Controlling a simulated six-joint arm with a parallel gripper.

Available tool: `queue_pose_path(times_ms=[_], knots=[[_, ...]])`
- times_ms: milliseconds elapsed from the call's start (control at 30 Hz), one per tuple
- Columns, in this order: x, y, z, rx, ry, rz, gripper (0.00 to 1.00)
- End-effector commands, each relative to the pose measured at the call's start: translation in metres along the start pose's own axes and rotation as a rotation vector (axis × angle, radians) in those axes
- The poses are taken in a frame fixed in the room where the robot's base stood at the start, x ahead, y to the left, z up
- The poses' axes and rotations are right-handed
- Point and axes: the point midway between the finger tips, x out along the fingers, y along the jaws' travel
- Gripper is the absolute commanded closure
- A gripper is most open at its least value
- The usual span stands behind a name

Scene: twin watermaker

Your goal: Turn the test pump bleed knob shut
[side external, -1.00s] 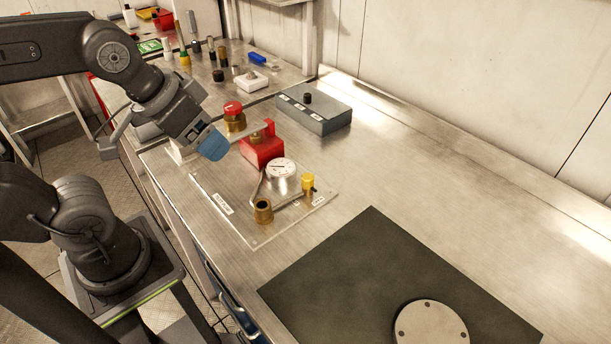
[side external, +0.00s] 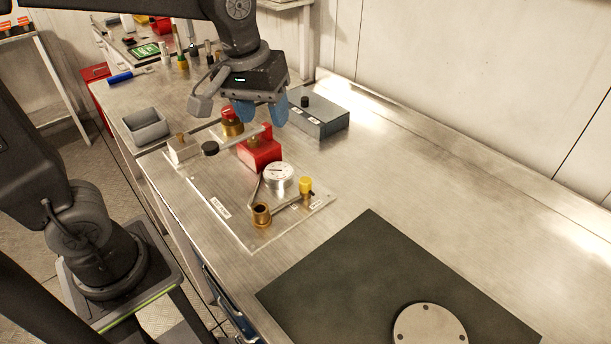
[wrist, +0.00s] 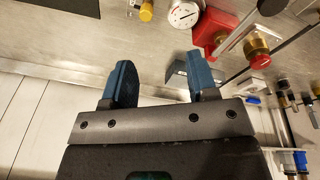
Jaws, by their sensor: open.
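The test pump stands on a metal plate (side external: 235,228), with a red body (side external: 262,153) and a round white gauge (side external: 279,178). A small yellow knob (side external: 306,185) beside the gauge looks like the bleed knob; its label is too small to read. My gripper (side external: 261,113) is open and empty, with blue fingers pointing down. It is above and behind the pump, apart from the yellow knob. In the wrist view, my gripper (wrist: 161,66) has nothing between its fingers.
A grey box with a black knob (side external: 320,119) is close behind the gripper. A pump lever with a black end (side external: 210,148), a red-topped brass fitting (side external: 231,124) and a brass cup (side external: 262,214) stand near. A dark mat (side external: 370,280) lies at front right; the bench at right is clear.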

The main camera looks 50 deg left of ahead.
Motion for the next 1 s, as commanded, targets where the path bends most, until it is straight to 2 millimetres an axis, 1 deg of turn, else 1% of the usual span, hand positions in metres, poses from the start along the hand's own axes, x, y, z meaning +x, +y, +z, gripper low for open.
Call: queue_pose_path(times_ms=[33,133,200,300,367,567,667,1000], knots=[[0.01,0.011,-0.011,-0.054,-0.039,-0.023,0.47],[0.025,0.026,-0.028,-0.16,-0.091,-0.062,0.47],[0.034,0.035,-0.037,-0.219,-0.117,-0.085,0.47],[0.044,0.043,-0.044,-0.277,-0.141,-0.111,0.47],[0.048,0.045,-0.047,-0.298,-0.148,-0.12,0.47],[0.061,0.046,-0.047,-0.316,-0.156,-0.129,0.47],[0.077,0.044,-0.043,-0.315,-0.157,-0.13,0.47],[0.145,0.037,-0.032,-0.314,-0.157,-0.13,0.47]])
